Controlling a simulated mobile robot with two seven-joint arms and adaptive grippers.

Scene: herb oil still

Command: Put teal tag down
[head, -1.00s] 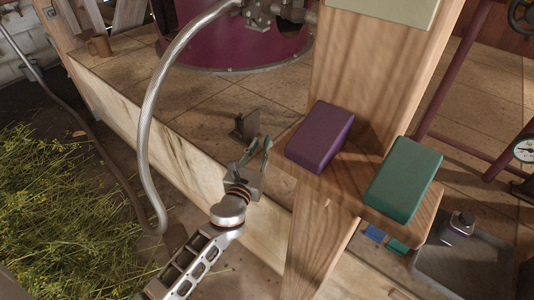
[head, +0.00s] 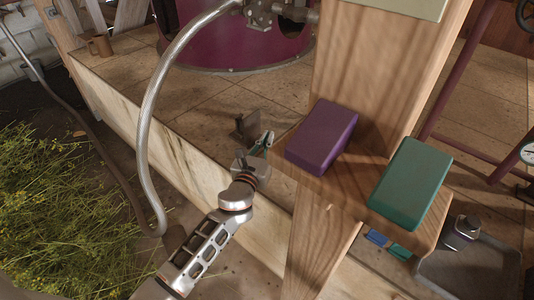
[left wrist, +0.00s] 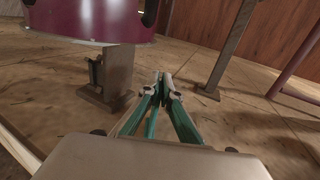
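My left gripper (head: 266,138) is over the tiled ledge, close in front of a small dark metal bracket (head: 247,126). In the left wrist view its teal-sided fingers (left wrist: 162,76) lean together with tips almost touching, and I see no tag between them. The bracket stands to the left of the fingertips in that view (left wrist: 105,84). A small flat teal piece (head: 399,252), perhaps the teal tag, lies below the wooden shelf, next to a small blue piece (head: 376,237). My right gripper is not clearly in view.
A purple block (head: 321,137) and a large teal block (head: 411,184) sit on the wooden shelf by the post. A curved metal hose (head: 144,130) rises left of my arm.

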